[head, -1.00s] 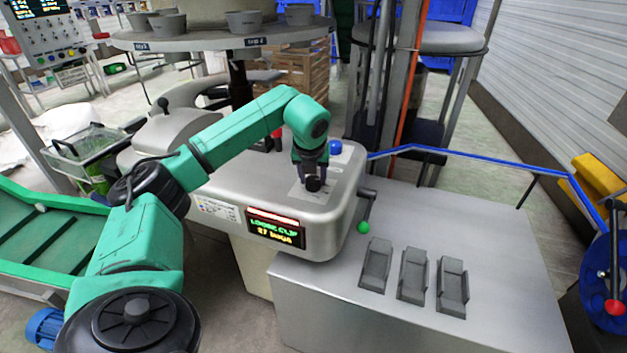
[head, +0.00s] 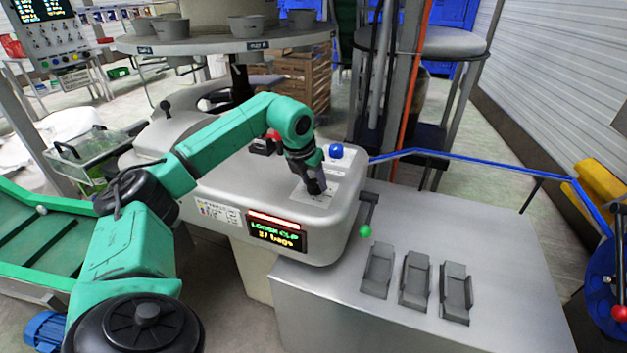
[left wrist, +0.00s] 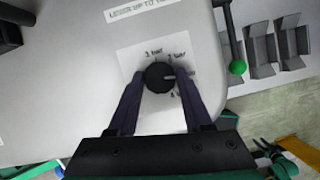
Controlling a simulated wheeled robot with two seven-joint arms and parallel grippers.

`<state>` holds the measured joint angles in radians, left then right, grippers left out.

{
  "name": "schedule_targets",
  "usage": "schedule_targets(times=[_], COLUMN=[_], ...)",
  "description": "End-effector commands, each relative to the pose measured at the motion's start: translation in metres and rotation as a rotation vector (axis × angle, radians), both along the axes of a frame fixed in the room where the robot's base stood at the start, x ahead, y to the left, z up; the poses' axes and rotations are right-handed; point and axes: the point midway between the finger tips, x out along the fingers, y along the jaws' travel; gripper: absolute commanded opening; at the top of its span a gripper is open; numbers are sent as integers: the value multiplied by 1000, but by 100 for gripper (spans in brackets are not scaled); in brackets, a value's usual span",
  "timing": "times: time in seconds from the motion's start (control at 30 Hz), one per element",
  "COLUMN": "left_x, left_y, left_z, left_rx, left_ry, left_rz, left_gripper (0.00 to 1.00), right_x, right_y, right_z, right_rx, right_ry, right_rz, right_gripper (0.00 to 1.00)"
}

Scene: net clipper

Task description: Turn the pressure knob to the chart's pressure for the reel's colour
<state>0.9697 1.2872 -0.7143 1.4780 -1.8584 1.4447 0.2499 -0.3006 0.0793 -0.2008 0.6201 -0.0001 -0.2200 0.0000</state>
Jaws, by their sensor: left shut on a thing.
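The black round pressure knob (left wrist: 158,76) sits on a white dial plate (left wrist: 150,122) on top of the grey machine. Bar labels surround it, including "3 bar" at upper left; the others are partly hidden or too small to read surely. A light pointer mark on the knob faces right. My left gripper (left wrist: 158,84) is shut on the knob, one finger on each side. In the head view the gripper (head: 316,187) leans over the dial and mostly hides the knob. A small chart (head: 218,211) with coloured marks is on the machine's front, its text unreadable. My right gripper is out of view.
A lit display (head: 277,233) reads "LOOSE CLIP" above a bag count. A blue button (head: 336,151) is behind the dial. A green-tipped lever (head: 366,229) hangs at the machine's right. Several grey holders (head: 415,280) stand on the metal table. A blue wheel (head: 598,285) stands far right.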

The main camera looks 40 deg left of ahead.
Motion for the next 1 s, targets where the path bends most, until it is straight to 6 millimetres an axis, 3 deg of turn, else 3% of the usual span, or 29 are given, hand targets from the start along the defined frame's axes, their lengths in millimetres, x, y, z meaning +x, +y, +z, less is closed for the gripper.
schedule_targets(times=[0.17, 0.2, 0.27, 0.67, 0.77, 1.0], left_x=[1, 1, 0, -2, -9, -36], left_y=[1, 0, 0, 0, -1, -6], left_z=[1, 1, 1, 7, 24, 92], left_rx=[1, 1, 1, 0, 0, 1], left_ry=[-3, -3, -3, -2, -6, -7], left_rz=[2, 2, 2, 2, 2, 1], left_gripper=[0, 57, 80, 80, 80, 80], right_x=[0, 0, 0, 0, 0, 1], right_y=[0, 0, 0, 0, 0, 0], right_z=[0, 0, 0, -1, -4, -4], right_rx=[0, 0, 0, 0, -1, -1], right_ry=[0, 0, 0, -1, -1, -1], right_rz=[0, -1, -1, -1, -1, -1], right_gripper=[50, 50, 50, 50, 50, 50])
